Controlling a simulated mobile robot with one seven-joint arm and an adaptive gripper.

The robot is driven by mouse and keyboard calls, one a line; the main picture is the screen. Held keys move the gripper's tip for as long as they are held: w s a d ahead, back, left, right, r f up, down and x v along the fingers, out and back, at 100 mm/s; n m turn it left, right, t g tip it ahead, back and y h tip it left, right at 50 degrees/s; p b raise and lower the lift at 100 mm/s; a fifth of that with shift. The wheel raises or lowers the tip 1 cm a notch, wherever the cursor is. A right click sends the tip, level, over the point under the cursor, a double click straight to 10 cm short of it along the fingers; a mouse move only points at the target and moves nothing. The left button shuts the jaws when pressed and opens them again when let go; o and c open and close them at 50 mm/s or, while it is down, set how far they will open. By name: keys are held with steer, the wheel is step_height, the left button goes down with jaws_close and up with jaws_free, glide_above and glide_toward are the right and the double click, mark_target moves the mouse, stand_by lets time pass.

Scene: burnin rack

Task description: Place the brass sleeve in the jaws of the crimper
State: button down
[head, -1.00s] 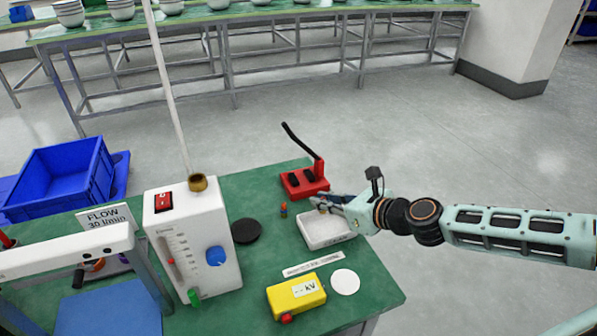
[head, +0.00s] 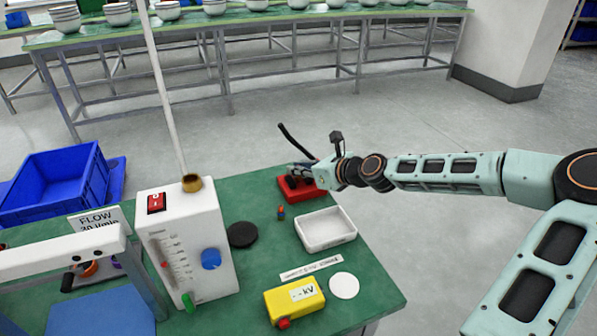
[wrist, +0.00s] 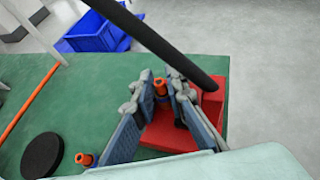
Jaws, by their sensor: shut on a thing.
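My gripper (head: 303,173) is over the red crimper (head: 290,190) at the back right of the green bench. In the wrist view its fingers (wrist: 164,92) are shut on a small orange-brass sleeve (wrist: 160,87). The red crimper body (wrist: 170,133) shows behind and below the fingers, and its black lever (wrist: 150,38) crosses above them. I cannot tell whether the sleeve touches the crimper; its jaws are largely hidden by my fingers. The sleeve cannot be made out in the head view.
An empty white tray (head: 325,242) is in front of the crimper. A small orange-and-blue piece (head: 281,213) stands left of it. A black disc (head: 242,235), white flow meter (head: 180,250) and yellow kV meter (head: 295,301) are nearby. A blue bin (head: 60,188) is far left.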

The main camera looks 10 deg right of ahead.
steer(key=shift+s+f, duration=0.15)
steer(key=shift+f, duration=0.15)
steer(key=shift+f, duration=0.15)
steer(key=c, duration=2.2)
jaws_free()
steer(key=shift+s+d+r, duration=0.2)
steer(key=shift+r, duration=0.1)
steer(key=p+v, duration=0.2)
steer(key=v, duration=0.9)
steer(key=shift+s+r, duration=0.15)
steer(key=shift+s, duration=0.05)
steer(key=shift+d, duration=0.1)
